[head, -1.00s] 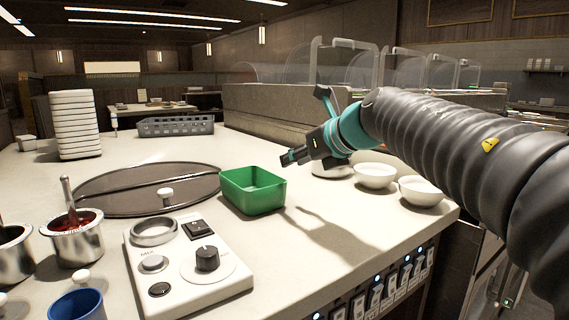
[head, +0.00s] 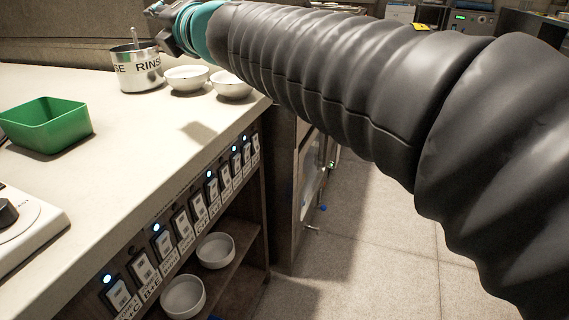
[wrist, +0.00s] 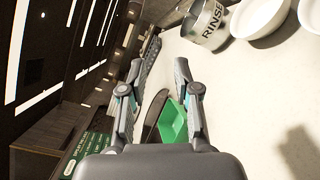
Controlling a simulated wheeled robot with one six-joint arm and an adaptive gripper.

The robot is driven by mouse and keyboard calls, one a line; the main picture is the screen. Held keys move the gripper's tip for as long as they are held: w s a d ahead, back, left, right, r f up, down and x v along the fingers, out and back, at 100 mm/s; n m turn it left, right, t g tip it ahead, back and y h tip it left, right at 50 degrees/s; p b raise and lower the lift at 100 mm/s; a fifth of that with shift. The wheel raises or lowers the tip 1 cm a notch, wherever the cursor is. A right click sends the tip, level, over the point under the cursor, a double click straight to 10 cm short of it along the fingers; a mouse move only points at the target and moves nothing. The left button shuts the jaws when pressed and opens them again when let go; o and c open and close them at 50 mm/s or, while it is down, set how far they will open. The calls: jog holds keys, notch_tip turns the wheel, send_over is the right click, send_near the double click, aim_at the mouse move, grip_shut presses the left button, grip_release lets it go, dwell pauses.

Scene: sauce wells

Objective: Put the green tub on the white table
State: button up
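The green tub (head: 48,130) is an empty-looking open rectangular container standing upright on the pale counter (head: 130,165), at the left in the head view. In the wrist view the tub (wrist: 173,124) shows between and beyond the fingers. My gripper (wrist: 158,68) is open, with nothing between its two spread fingers. In the head view my gripper (head: 162,28) is at the top left, partly cut off, above the counter and apart from the tub. I cannot make out a separate white table in the current views.
A metal pot labelled RINSE (head: 137,70) and two white bowls (head: 187,78) (head: 232,84) stand near the counter's right end. A control box (head: 25,235) is at the left. White bowls (head: 215,250) sit on a shelf below labelled switches (head: 183,225). The floor (head: 375,250) at right is clear.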

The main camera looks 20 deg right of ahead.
jog(key=s+d+f+m+g+h, duration=0.2)
jog(key=s+d+f+m+h, duration=0.3)
jog(key=d+f+m, duration=0.4)
jog(key=s+d+f+m+g+h, duration=0.2)
jog(key=s+d+f+m+h, duration=0.25)
jog(key=d+f+m, duration=0.5)
jog(key=s+a+f+m+g+y+p, duration=0.1)
jog(key=s+f+m+g, duration=0.6)
jog(key=s+f, duration=0.7)
jog(key=shift+s+a+m+y+p, duration=0.3)
jog(key=shift+s+a+m+y, duration=0.45)
jog(key=shift+s+a+m, duration=0.6)
jog(key=shift+f, duration=0.1)
